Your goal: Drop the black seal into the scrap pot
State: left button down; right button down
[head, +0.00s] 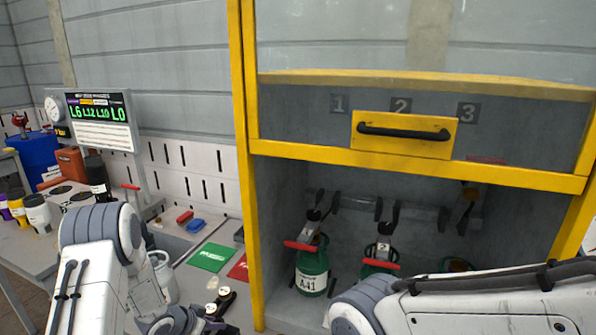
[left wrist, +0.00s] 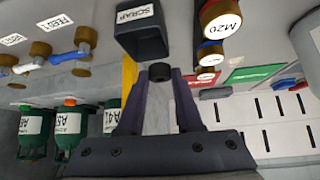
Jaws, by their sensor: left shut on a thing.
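In the left wrist view, my left gripper (left wrist: 161,88) is shut on the small black seal (left wrist: 160,71), held between its fingertips. The scrap pot (left wrist: 143,48), a dark square pot labelled SCRAP, is just beyond the seal and slightly left of it in that picture. A gap to the pot's rim cannot be judged. In the head view, part of my left gripper (head: 178,321) shows at the bottom edge; its fingertips and the seal cannot be made out. The scrap pot is not clearly visible there. My right arm crosses the lower right, but its gripper is out of sight.
A yellow-framed cabinet (head: 242,150) holds green cylinders (head: 312,268) with red handles. A green mat (head: 210,257) and a red mat (head: 238,268) lie on the bench. In the wrist view, an M20 container (left wrist: 221,20) stands close beside the pot. Valve fittings (left wrist: 84,45) lie left.

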pick_arm(q)
jog(key=c, duration=0.5)
grip_release()
jog(key=v, duration=1)
jog(key=shift+s+r, duration=0.2)
jog(key=shift+r, duration=0.05)
